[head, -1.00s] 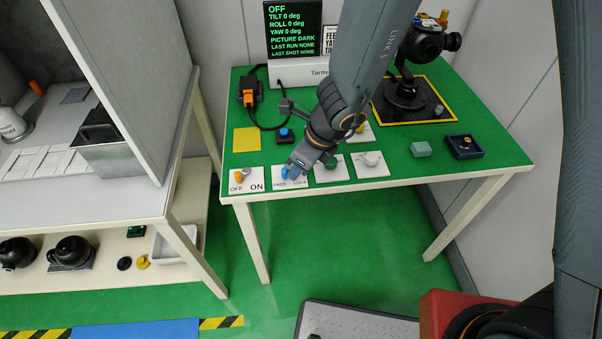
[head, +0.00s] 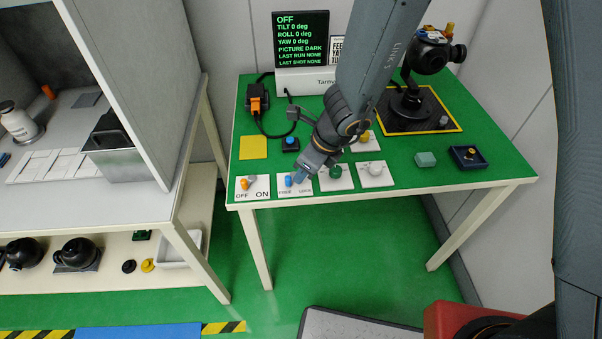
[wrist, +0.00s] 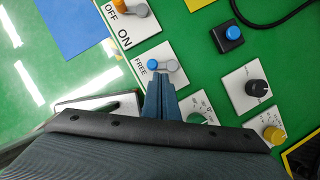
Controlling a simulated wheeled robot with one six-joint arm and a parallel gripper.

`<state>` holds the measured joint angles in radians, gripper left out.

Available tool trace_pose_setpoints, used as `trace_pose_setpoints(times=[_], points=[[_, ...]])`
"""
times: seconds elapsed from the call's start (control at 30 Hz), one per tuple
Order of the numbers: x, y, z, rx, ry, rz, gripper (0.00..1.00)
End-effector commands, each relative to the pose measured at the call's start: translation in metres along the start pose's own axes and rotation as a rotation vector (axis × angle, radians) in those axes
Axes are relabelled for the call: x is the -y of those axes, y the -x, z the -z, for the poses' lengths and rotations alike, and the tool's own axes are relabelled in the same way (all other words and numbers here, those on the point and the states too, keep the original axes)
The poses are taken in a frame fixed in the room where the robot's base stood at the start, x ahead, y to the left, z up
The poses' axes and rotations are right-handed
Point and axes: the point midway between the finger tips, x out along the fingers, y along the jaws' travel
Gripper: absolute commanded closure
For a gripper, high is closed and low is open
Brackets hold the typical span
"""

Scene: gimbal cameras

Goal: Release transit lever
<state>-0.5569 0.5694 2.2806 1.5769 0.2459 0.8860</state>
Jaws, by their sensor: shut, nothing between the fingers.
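The transit lever is a short grey lever with a blue knob (head: 289,181) on a white plate marked FREE and LOCK, at the table's front edge. The wrist view also shows the blue knob (wrist: 155,66), lying toward the FREE label, with the grey part beside it. My gripper (head: 301,178) is shut and empty, over the LOCK side of the plate just right of the knob. In the wrist view the fingertips (wrist: 159,78) are close below the lever and hide the LOCK label. I cannot tell whether they touch it.
An OFF/ON switch plate (head: 252,194) is to the left; a green-knob plate (head: 344,184) and a white-knob plate (head: 381,181) are to the right. A blue button (head: 290,142) is behind. The gimbal camera (head: 427,50) stands at the back right. The display (head: 301,40) reads OFF.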

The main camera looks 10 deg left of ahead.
Motion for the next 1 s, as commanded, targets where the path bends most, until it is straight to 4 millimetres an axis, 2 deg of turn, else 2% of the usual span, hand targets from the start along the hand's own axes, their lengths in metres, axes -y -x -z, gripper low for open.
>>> trace_pose_setpoints(times=[0.17,0.37,1.0], points=[[0.0,0.003,0.0,0.0,0.0,0.0,1.0],[0.0,0.016,-0.001,0.0,-0.001,0.0,1.0],[0.001,0.091,-0.002,0.0,-0.001,0.001,1.0]])
